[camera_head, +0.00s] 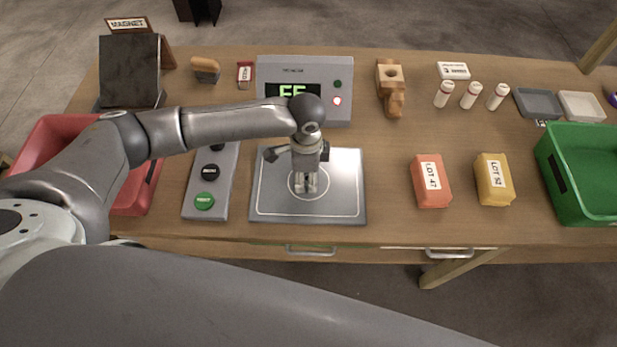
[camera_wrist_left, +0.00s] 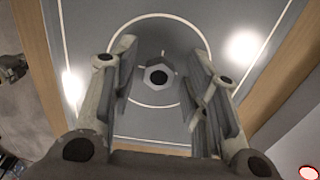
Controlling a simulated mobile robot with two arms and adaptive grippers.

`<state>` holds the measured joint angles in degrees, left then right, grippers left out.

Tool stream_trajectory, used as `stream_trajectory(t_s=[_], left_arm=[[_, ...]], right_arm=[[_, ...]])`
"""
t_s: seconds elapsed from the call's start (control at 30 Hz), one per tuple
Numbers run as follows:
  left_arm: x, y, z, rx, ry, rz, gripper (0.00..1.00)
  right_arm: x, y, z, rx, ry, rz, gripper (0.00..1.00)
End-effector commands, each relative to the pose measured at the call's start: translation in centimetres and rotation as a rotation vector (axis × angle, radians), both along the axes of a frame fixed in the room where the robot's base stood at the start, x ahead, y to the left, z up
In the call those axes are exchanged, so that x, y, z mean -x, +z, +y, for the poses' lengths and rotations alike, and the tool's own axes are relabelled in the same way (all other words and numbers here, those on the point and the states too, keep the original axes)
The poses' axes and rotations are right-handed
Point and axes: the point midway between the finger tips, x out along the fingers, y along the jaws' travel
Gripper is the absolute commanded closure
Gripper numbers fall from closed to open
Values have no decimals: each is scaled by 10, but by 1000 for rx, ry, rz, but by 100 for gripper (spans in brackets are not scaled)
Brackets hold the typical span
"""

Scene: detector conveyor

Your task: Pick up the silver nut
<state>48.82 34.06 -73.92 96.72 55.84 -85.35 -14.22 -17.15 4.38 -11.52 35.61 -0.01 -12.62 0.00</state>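The silver nut (camera_wrist_left: 156,76) lies on the grey metal plate (camera_head: 342,180), inside the plate's circle marking, in the left wrist view. It is a small hexagonal ring with a dark hole. My left gripper (camera_head: 305,184) points down over the circle on the plate. In the left wrist view its fingers stand apart, one on each side of the nut, with visible gaps to it. In the head view the gripper hides the nut. I cannot tell the exact fingertip height above the plate. My right gripper is not in view.
A display box (camera_head: 346,98) stands behind the plate, and a button panel (camera_head: 209,190) lies to its left. A red bin (camera_head: 146,190) is at the left, a green bin (camera_head: 560,180) at the right. Red (camera_head: 431,188) and yellow (camera_head: 495,185) lot blocks sit right of the plate.

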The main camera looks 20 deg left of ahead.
Motion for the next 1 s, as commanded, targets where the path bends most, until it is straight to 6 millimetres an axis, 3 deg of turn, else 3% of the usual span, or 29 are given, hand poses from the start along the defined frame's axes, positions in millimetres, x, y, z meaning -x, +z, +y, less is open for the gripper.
stream_trajectory(t_s=[0.03,0.27,0.67,0.83,1.0], left_arm=[[0,0,0,0,0,0,69],[0,0,0,0,0,0,98],[-1,6,0,0,1,-1,99],[-2,28,-1,3,-1,-5,99],[21,57,6,2,-1,-3,99]], right_arm=[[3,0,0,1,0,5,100],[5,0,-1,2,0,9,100],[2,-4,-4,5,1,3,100],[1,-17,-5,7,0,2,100],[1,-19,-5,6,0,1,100]])
